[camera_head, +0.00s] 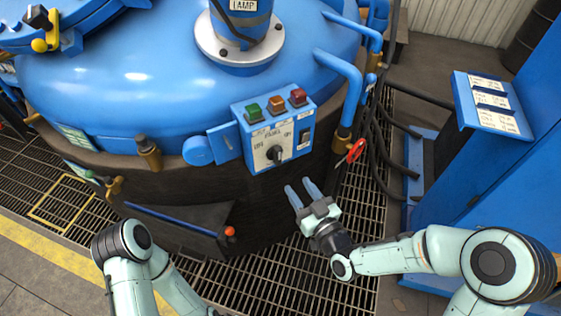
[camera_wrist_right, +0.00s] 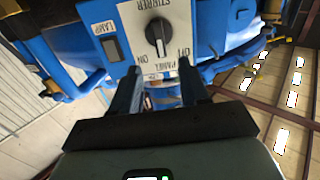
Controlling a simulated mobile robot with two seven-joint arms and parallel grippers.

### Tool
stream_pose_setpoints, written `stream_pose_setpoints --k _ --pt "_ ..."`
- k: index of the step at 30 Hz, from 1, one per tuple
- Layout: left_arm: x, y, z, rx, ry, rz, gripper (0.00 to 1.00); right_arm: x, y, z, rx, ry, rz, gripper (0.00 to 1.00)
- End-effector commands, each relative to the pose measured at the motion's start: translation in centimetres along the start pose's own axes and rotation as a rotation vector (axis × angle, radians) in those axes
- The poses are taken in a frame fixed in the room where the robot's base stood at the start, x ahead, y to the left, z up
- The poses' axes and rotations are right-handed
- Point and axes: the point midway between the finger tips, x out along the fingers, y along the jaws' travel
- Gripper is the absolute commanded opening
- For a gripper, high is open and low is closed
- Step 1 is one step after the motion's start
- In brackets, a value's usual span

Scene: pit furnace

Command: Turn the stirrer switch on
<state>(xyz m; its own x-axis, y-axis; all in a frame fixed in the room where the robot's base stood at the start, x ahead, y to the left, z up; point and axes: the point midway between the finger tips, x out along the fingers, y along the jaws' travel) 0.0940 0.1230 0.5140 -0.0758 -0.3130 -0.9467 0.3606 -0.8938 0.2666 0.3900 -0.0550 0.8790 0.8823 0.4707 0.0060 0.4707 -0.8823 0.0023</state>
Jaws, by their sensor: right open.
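The stirrer switch is a black rotary knob (camera_head: 274,153) on a grey-white plate of the blue control box (camera_head: 240,112) on the furnace's side. In the right wrist view the knob (camera_wrist_right: 157,33) appears upside down, under the word STIRRER, with ON and OFF at either side. Its white mark points towards the gripper side, between those words; its exact setting is unclear. My right gripper (camera_head: 299,187) is open and empty, just below the box and apart from the knob. In the wrist view its fingers (camera_wrist_right: 161,70) straddle the line to the knob. My left gripper is out of view.
Green (camera_head: 254,112), amber (camera_head: 276,104) and red (camera_head: 298,97) lamps top the box. A dark lamp rocker (camera_head: 305,135) sits right of the knob. A red valve handle (camera_head: 356,150), pipes and hoses stand to the right. A blue lever (camera_head: 170,217) lies lower left.

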Motion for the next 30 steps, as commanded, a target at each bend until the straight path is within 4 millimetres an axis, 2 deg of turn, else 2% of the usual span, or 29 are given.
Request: stream_pose_setpoints --k 9,15,21,29,30 --pt "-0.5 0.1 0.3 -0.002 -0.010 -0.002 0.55 6.8 -0.1 0.1 0.005 -0.002 0.000 0.45" --pt "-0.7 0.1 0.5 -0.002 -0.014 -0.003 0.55 9.9 0.0 0.1 0.005 -0.003 0.000 0.45" --pt "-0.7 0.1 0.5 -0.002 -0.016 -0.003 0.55 11.3 0.0 0.1 0.004 -0.005 0.000 0.45" --pt "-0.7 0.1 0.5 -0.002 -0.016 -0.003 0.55 11.4 0.0 0.2 0.004 -0.005 0.001 0.45" --pt "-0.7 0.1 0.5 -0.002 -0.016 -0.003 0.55 11.4 0.0 0.2 0.004 -0.005 0.001 0.38"
